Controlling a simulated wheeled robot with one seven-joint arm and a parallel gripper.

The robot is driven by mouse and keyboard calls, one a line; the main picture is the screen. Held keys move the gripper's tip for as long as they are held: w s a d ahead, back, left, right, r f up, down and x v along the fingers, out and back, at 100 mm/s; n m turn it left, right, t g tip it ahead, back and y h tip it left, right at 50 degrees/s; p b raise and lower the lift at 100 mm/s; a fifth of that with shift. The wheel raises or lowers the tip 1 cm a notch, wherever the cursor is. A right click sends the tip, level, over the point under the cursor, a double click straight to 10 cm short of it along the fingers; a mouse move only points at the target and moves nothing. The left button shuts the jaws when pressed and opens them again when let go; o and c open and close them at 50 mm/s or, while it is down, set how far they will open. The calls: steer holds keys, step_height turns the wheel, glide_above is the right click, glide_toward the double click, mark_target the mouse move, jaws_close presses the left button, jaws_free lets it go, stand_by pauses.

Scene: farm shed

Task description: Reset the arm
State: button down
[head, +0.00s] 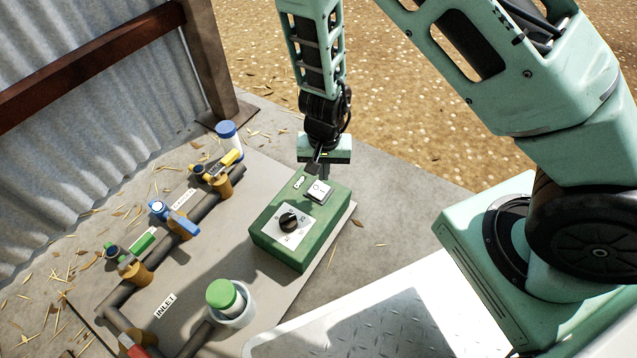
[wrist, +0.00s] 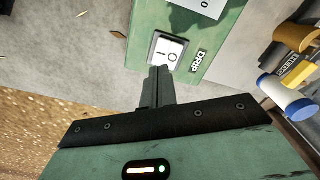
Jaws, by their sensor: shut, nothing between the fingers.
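My gripper (head: 316,163) is shut and empty, pointing down just behind the far edge of the green control box (head: 287,255). In the wrist view my gripper's fingertips (wrist: 157,72) appear beside the white rocker switch (wrist: 169,52) marked I and O, next to the DRIP label (wrist: 197,61). I cannot tell whether the fingertips touch the switch. The box also carries a black knob (head: 289,222) on a white dial plate. My arm reaches in from the upper right, its forearm hanging nearly upright above the box.
Left of the box run pipes with a yellow-handled valve (head: 230,160), a blue-handled valve (head: 184,225) and a green-handled valve (head: 141,241). A blue-capped white container (head: 229,142) stands behind them. A green-capped jar (head: 222,296) stands in front. A corrugated wall (head: 80,130) bounds the left.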

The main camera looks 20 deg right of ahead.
steer(key=shift+r+p, duration=0.35)
steer(key=shift+r, duration=0.3)
steer(key=s+a+r+n+g+y+p, duration=0.1)
steer(key=s+a+r+n+y+p, duration=0.25)
steer(key=r, duration=0.95)
steer(key=s+a+r+n+p, duration=0.3)
steer(key=s+a+r+p, duration=0.3)
steer(key=r, duration=0.7)
steer(key=s+r+n+h+p, duration=0.1)
steer(key=s+r+n+p, duration=0.15)
steer(key=r, duration=0.25)
steer(key=s+r+n+p, duration=0.1)
steer(key=s+r, duration=0.2)
steer(key=r, duration=0.2)
steer(key=s+d+r+n+t+h+p, duration=0.1)
steer(key=s+d+r+n+h+p, duration=0.2)
steer(key=r, duration=0.4)
step_height(320, 180, up, 37)
steer(key=s+y+p, duration=0.1)
steer(key=p, duration=3.7)
steer(key=shift+r, duration=0.2)
steer(key=shift+d, duration=0.1)
